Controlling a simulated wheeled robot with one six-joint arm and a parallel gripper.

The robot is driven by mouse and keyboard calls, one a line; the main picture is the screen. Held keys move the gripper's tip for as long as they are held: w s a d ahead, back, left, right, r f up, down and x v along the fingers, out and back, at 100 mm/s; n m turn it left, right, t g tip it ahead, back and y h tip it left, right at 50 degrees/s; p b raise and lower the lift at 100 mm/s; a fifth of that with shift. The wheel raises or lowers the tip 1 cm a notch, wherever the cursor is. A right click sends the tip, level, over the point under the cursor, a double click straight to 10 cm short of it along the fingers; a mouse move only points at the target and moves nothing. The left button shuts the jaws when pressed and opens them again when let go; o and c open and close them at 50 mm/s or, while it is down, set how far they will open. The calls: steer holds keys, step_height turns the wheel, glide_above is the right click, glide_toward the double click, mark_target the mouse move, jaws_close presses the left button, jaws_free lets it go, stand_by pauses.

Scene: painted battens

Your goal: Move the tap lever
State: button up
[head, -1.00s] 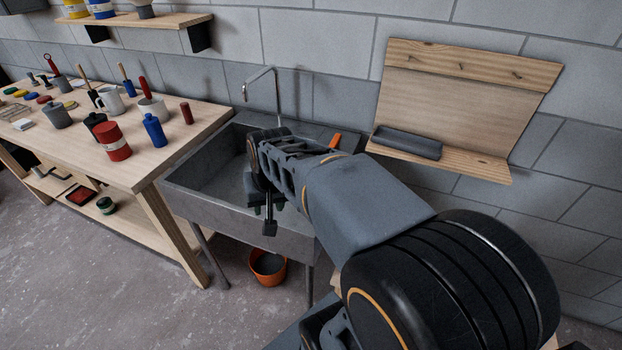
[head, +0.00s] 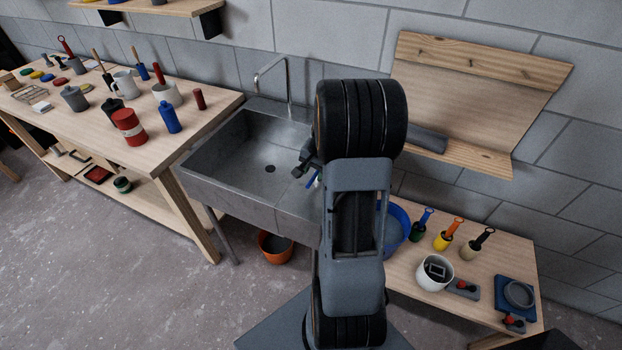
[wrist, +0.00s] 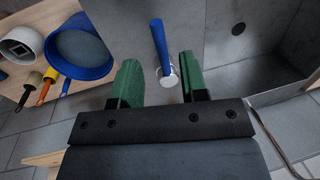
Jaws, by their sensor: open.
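The blue lever (wrist: 159,42) stands out from a round pale metal base on a grey surface beside the sink basin in the wrist view. A small blue piece of it (head: 312,181) shows in the head view, mostly hidden by my arm. My gripper (head: 306,168) is open at the sink's right side. In the wrist view my gripper's green fingers (wrist: 159,62) lie to either side of the lever in the picture, with nothing held. I cannot tell how deep the lever sits between them. The tap's thin metal spout (head: 288,78) rises at the sink's back.
The grey sink (head: 225,187) has an open, empty basin. A low bench (head: 490,250) at the right holds a blue bucket (head: 397,232), a white pot (head: 435,273) and brushes. A workbench (head: 170,155) with paint cans stands left. An orange bucket (head: 275,248) sits below the sink.

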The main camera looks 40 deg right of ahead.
mark_target(311, 181)
steer(key=shift+w+a+f, duration=0.15)
steer(key=shift+w+f, duration=0.05)
steer(key=shift+f, duration=1)
steer(key=shift+w+a+f, duration=0.1)
steer(key=shift+w+f, duration=0.1)
steer(key=shift+f, duration=0.95)
jaws_close()
